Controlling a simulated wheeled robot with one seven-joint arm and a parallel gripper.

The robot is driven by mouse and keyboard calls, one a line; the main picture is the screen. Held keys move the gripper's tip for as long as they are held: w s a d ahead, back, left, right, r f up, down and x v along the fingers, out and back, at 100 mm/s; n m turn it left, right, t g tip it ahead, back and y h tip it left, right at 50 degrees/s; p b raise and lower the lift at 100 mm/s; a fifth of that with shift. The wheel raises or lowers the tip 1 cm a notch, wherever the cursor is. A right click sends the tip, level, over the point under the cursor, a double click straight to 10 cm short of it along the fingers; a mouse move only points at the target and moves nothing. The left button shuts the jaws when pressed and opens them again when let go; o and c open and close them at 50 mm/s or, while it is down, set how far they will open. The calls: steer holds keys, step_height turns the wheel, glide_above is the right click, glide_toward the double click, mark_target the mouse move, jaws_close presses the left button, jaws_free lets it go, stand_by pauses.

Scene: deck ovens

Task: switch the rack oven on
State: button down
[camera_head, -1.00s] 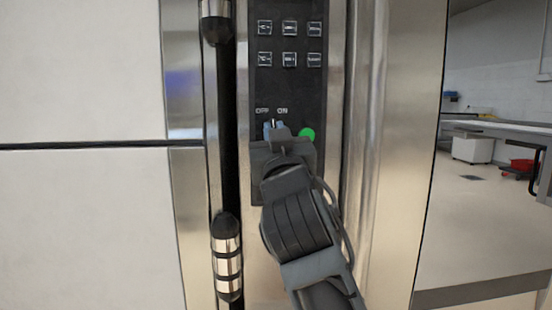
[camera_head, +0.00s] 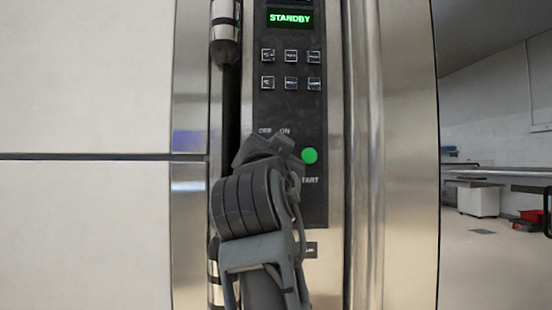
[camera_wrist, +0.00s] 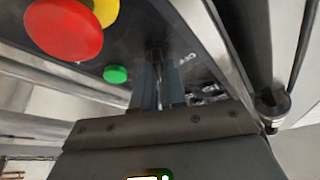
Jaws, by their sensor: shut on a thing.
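The rack oven's dark control panel (camera_head: 290,108) has a lit green display (camera_head: 290,18) reading STANDBY. My gripper (camera_head: 270,150) is at the panel, just below the OFF and ON labels. It hides the rotary switch in the head view. In the wrist view, the two bluish fingers of my gripper (camera_wrist: 158,85) are shut on the small dark switch (camera_wrist: 154,57), near the OFF lettering. The switch's exact angle cannot be made out.
A green START button (camera_head: 310,156) is just right of my gripper; it also shows in the wrist view (camera_wrist: 115,74). A red mushroom button (camera_wrist: 63,28) is near it there. A vertical door handle (camera_head: 231,95) runs left of the panel.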

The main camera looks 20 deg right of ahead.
stand_by(0.4)
steer(key=c, duration=1.2)
jaws_free()
steer(key=shift+s+a, duration=0.1)
steer(key=v, duration=0.7)
steer(key=shift+s+a+f, duration=0.1)
steer(key=shift+s+f, duration=0.1)
